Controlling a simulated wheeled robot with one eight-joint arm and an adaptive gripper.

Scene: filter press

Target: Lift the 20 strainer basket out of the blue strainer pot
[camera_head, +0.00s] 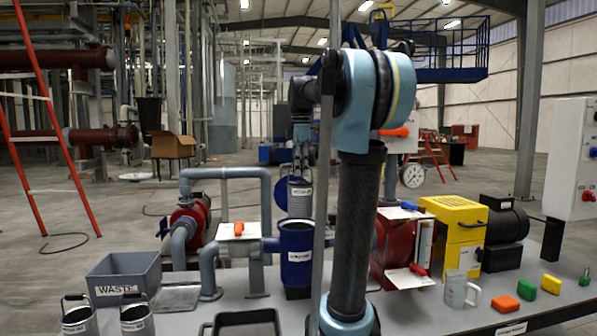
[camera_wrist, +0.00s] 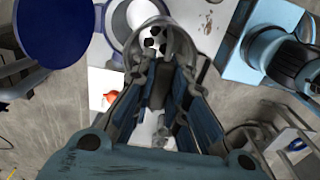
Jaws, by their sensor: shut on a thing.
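The strainer basket (camera_head: 299,197) is a grey cylinder with a white label and a bail handle. It hangs upright from my gripper (camera_head: 300,160), over the blue strainer pot (camera_head: 297,258). Its bottom appears at about the height of the pot's open rim; I cannot tell the exact gap. In the wrist view my gripper (camera_wrist: 160,75) is shut at the basket's handle, and the basket (camera_wrist: 178,32) shows dark lumps inside. A flat blue disc (camera_wrist: 55,30), seemingly the pot's lid, is at upper left there. The fingers partly hide the handle.
A grey waste bin (camera_head: 124,280) stands on the bench at left, with two small handled containers (camera_head: 78,318) in front. Grey pipes (camera_head: 225,173) and a red pump (camera_head: 190,220) are left of the pot. A clear jug (camera_head: 457,290) and coloured blocks (camera_head: 505,304) are at right.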

